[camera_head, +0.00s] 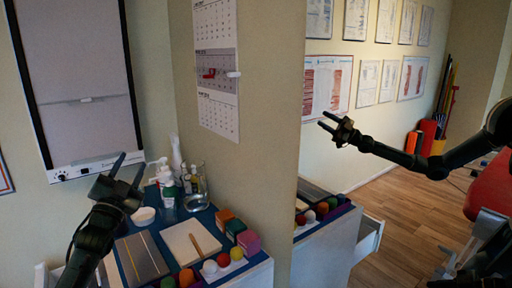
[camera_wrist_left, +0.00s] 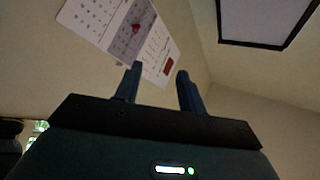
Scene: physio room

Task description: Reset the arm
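My left arm comes in at the lower left of the head view. Its gripper (camera_head: 128,166) is raised at the near left side of the counter, fingers pointing up. The two dark fingers are apart with nothing between them. The left wrist view also shows this gripper (camera_wrist_left: 157,82) open and empty, with a wall calendar beyond. A dark arm with an open gripper in the right half of the head view looks like a mirror reflection of mine. I make out no right gripper of my own.
A blue-topped counter (camera_head: 178,220) holds bottles, a notepad (camera_head: 190,243), a grey tray (camera_head: 140,258), coloured blocks and balls. A calendar (camera_head: 217,75) hangs on the wall. A framed panel (camera_head: 75,75) hangs at the upper left. The air around the left gripper looks clear.

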